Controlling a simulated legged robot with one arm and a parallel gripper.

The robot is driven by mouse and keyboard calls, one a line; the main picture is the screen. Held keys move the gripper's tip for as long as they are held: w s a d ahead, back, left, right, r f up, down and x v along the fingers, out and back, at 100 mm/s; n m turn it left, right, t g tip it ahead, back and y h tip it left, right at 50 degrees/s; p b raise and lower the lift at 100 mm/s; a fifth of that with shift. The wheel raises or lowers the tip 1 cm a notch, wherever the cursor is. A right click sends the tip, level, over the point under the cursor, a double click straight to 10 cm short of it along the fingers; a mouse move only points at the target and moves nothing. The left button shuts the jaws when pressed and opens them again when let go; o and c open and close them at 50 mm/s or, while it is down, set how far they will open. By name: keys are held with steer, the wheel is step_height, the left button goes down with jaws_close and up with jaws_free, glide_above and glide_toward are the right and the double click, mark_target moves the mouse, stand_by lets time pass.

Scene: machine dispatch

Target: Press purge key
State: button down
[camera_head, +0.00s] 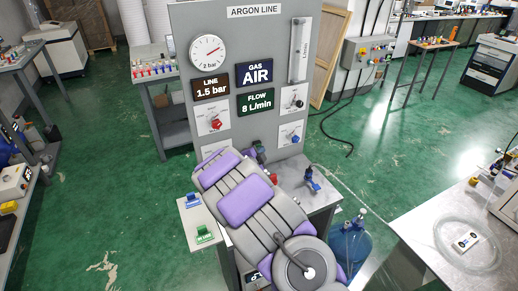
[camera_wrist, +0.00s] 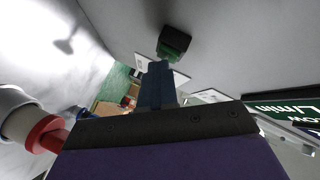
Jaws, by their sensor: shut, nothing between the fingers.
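The grey panel (camera_head: 240,120) headed "ARGON LINE" stands in front of me. My gripper (camera_wrist: 155,70) is shut and empty in the wrist view, its blue-grey fingers pointing toward a dark block with a green face (camera_wrist: 175,42). The block is close to the fingertips, and I cannot tell whether they touch. No readable purge label shows, so I cannot tell whether this block is the purge key. In the head view my purple and grey arm covers the panel's lower part, and my fingertips cannot be made out there.
The panel carries a gauge (camera_head: 208,51), a red knob (camera_head: 215,124), a black knob (camera_head: 298,103) and a flow tube (camera_head: 300,50). A blue tag (camera_head: 193,200) and a green tag (camera_head: 204,234) lie on a small shelf at left. A blue-handled valve (camera_head: 312,181) stands at right.

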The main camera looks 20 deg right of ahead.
steer(key=shift+s, duration=0.1)
stand_by(0.3)
steer(key=shift+s+b, duration=0.8)
steer(key=shift+b, duration=0.2)
steer(key=shift+s, duration=0.1)
steer(key=s+b, duration=0.4)
steer(key=b, duration=0.1)
steer(key=shift+s+d, duration=0.15)
steer(key=shift+s, duration=0.25)
